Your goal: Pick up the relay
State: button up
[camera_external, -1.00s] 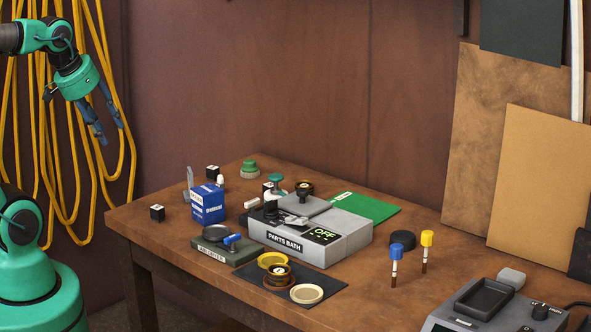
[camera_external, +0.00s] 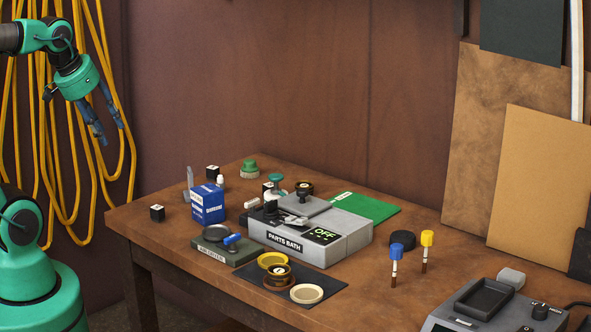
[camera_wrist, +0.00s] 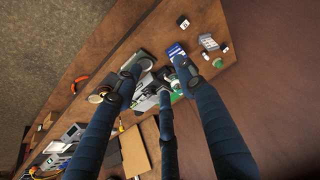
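Several small black cubes with pale tops are on the table; one could be the relay, but their labels are too small to read. One cube (camera_external: 157,213) is near the left table edge, another (camera_external: 212,171) behind the blue box, and a third (camera_external: 267,188) behind the parts bath. In the wrist view, one cube (camera_wrist: 183,21) lies alone near the top. My gripper (camera_external: 111,133) hangs in the air left of the table, well apart from everything. Its blue fingers are spread and empty, as the wrist view also shows (camera_wrist: 158,78).
A blue box (camera_external: 208,204) and the grey parts bath (camera_external: 345,243) stand mid-table. A dark labelled unit (camera_external: 232,252), a black mat (camera_external: 335,287) with round parts, and blue- and yellow-capped tubes (camera_external: 427,252) are nearby. The table's left corner is mostly bare.

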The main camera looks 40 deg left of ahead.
jog(key=shift+o, duration=1)
jog(key=w+a+f+g+p, duration=0.2)
jog(key=w+p, duration=0.1)
jog(key=w, duration=0.4)
jog(key=w+a+f+g+p, duration=0.1)
jog(key=w+a+f+p, duration=0.15)
jog(key=w, duration=0.35)
jog(key=w+a+f+g+p, duration=0.1)
jog(key=w+a+f, duration=0.1)
jog(key=f, duration=0.4)
jog(key=w+a+f+n+g+p, duration=0.1)
jog(key=w+a+f+p, duration=0.1)
jog(key=w+f, duration=0.3)
jog(key=shift+w+a+f+g, duration=0.2)
jog(key=shift+w+f+g, duration=0.1)
jog(key=shift+f, duration=0.55)
